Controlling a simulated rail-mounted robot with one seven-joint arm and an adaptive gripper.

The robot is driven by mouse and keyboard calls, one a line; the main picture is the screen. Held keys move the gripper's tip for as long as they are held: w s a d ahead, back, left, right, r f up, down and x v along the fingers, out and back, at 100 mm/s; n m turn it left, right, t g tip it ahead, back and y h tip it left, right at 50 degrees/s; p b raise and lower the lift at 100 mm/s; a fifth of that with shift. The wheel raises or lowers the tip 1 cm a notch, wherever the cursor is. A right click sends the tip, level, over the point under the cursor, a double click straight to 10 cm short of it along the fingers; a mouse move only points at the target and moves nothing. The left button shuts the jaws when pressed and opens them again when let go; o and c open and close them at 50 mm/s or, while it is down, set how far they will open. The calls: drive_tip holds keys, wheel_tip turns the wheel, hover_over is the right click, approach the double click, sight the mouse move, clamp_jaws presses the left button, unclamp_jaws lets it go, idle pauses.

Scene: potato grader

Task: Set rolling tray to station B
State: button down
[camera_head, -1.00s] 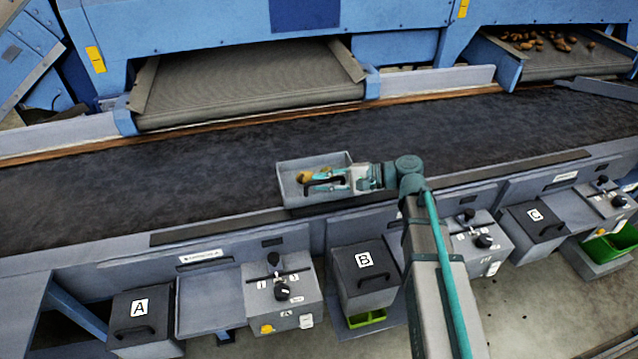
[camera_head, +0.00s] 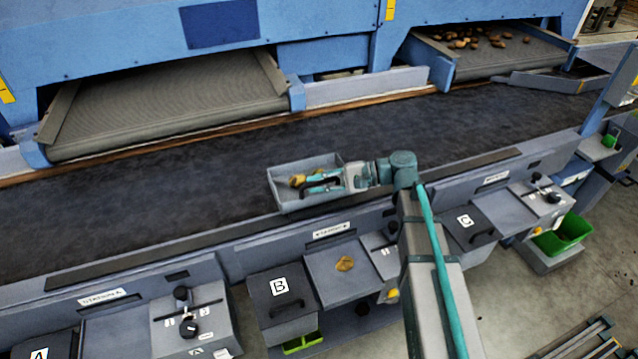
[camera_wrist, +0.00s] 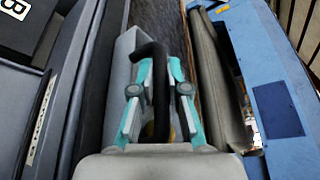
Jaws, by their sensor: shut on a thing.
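The grey tray (camera_head: 277,191) with a few potatoes in it is at the near edge of the dark belt in the head view. My gripper (camera_head: 318,184) reaches over it from the right. In the wrist view, the teal fingers of my gripper (camera_wrist: 160,66) are shut on the tray's black handle (camera_wrist: 157,78). The tray's pale wall (camera_wrist: 122,62) shows beside them. The station B sign (camera_head: 335,230) is on the near rail, slightly right of the tray. Below it is a grey shelf (camera_head: 322,268). I cannot tell whether the tray touches the belt.
A black-lidded box marked B (camera_head: 281,291) stands left of the shelf. A brownish round item (camera_head: 345,264) lies on the shelf. A box marked C (camera_head: 470,225) and a green bin (camera_head: 563,235) are farther right. The dark belt (camera_head: 190,195) is clear to the left.

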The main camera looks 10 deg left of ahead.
drive_tip(key=shift+w+d, duration=0.4)
drive_tip(key=shift+d, duration=0.3)
drive_tip(key=c, duration=1.4)
unclamp_jaws()
drive_tip(key=shift+c, duration=0.2)
drive_tip(key=v, duration=1.2)
drive_tip(key=shift+f, duration=0.1)
